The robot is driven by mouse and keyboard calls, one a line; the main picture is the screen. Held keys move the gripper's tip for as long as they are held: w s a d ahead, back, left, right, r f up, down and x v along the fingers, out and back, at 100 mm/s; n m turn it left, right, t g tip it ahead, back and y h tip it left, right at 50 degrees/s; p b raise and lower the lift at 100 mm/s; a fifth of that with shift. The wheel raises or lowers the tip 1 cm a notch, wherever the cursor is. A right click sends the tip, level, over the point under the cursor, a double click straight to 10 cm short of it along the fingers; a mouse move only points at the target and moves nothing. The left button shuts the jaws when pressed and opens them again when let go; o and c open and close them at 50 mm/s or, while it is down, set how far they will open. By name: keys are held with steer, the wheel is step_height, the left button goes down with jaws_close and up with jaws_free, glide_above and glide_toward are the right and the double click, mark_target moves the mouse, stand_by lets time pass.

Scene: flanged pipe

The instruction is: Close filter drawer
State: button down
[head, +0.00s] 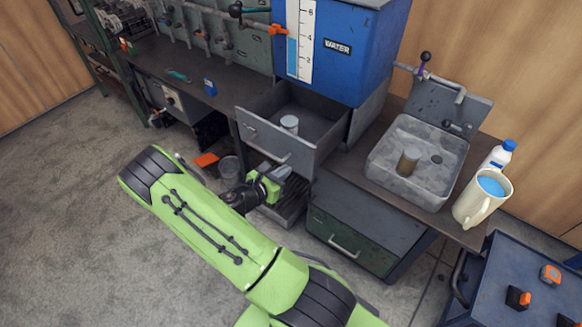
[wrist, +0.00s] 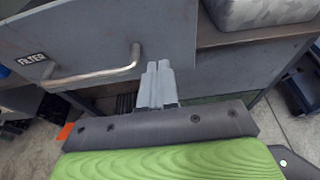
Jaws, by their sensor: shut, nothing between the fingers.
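In the wrist view, the shut, empty fingers (wrist: 157,72) point at the panel's lower part, just right of the handle. I cannot tell whether the fingertips touch the panel.
A worktop with a grey sink (head: 415,160) stands right of the drawer, above a closed green drawer (head: 350,240). A white jug (head: 483,197) and bottle (head: 498,154) stand at its right end. A blue cart (head: 530,285) is at lower right. The floor at left is clear.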

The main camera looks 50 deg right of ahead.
mark_target(299, 158)
steer(key=d, duration=0.4)
steer(key=shift+f+b, duration=0.1)
steer(key=shift+b, duration=0.3)
steer(key=shift+d, duration=0.15)
steer(key=shift+d, duration=0.45)
steer(key=d+p, duration=0.1)
steer(key=d, duration=0.5)
steer(key=d+p, duration=0.2)
steer(key=d, duration=0.4)
steer(key=d+p, duration=0.1)
steer(key=d, duration=0.5)
steer(key=shift+w+d+p, duration=0.25)
steer(key=shift+w+p, duration=0.05)
steer(key=shift+d+r, duration=0.15)
steer(key=shift+r, duration=0.15)
